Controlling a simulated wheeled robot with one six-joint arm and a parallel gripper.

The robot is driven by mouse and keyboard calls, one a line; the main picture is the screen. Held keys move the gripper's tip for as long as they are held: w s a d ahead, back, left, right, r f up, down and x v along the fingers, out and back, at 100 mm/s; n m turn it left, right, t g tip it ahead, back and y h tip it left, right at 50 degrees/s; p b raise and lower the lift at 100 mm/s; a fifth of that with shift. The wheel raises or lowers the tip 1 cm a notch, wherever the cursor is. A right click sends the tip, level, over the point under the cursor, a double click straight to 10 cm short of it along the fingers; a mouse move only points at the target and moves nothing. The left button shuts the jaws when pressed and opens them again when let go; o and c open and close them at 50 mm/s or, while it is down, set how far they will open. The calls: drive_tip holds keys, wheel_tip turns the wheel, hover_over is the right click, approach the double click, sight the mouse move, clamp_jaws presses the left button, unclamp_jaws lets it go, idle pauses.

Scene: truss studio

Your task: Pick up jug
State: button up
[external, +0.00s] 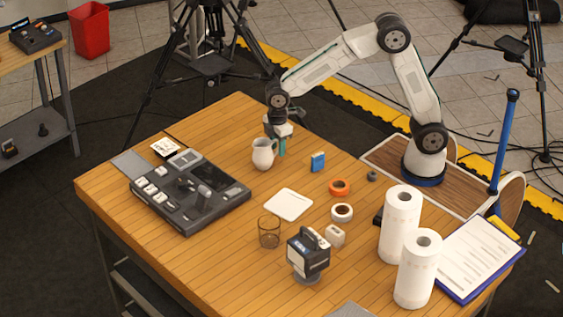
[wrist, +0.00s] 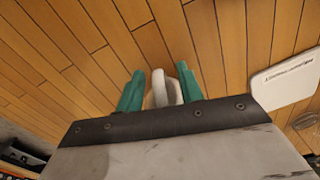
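The white jug (external: 264,153) stands upright on the wooden table, near its back edge. My gripper (external: 281,146) points down at the right side of the jug, its teal fingers low beside the handle. In the wrist view, the two teal fingers of my gripper (wrist: 160,70) are spread apart. Part of the white jug (wrist: 166,92) shows between them, close to the right finger. The palm hides the lower part of the jug there. I cannot tell whether either finger touches it.
A dark control console (external: 190,192) lies left of the jug. A blue box (external: 318,162), an orange ring (external: 339,187) and a white pad (external: 288,204) lie to the right and front. A glass (external: 269,232) and paper rolls (external: 401,225) stand farther forward.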

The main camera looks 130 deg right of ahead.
clamp_jaws()
drive_tip(key=shift+r, duration=0.2)
drive_tip(key=shift+r, duration=1.35)
drive_tip(key=s+a+r, duration=0.2)
drive_tip(key=s+a, duration=0.6)
drive_tip(key=s, duration=0.5)
drive_tip(key=shift+s, duration=0.35)
idle(1.8)
